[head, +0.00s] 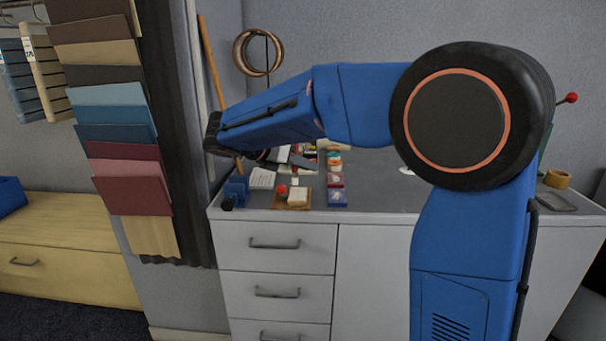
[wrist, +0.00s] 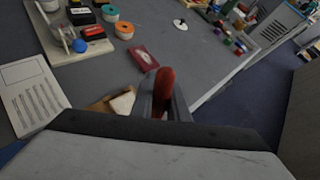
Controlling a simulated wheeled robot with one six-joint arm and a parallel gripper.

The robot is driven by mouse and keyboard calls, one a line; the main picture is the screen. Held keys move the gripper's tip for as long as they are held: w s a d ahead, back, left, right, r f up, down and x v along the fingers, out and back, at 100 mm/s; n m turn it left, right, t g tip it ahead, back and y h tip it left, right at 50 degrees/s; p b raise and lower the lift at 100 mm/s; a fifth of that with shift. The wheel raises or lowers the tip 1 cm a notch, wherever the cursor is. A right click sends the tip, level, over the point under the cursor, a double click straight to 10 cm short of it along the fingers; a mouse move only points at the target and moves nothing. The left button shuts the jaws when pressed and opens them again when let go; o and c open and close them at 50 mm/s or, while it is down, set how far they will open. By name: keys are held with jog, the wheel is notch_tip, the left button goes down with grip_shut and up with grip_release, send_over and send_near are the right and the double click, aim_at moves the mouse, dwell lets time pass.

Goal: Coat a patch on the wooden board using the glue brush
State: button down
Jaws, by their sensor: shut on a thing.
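My gripper (wrist: 163,100) is shut on a red-handled tool, which I take to be the glue brush (wrist: 165,82). The red handle stands up between the two fingers in the wrist view; its bristle end is hidden. In the head view my gripper (head: 290,158) is above the table, near the wooden board (head: 278,205). The board lies near the front edge and carries a pale block (head: 298,196) and a small red thing (head: 282,190). In the wrist view only a corner of the board (wrist: 98,106) and the pale block (wrist: 123,103) show beside the fingers.
A dark red tray (wrist: 145,57) lies just beyond the board, and a blue tray (head: 337,198) is to its right. A printed sheet (wrist: 32,95) lies at left. Tape rolls (wrist: 124,30) and a blue ball (wrist: 79,46) are farther back.

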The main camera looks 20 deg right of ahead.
jog(key=shift+r, duration=1.4)
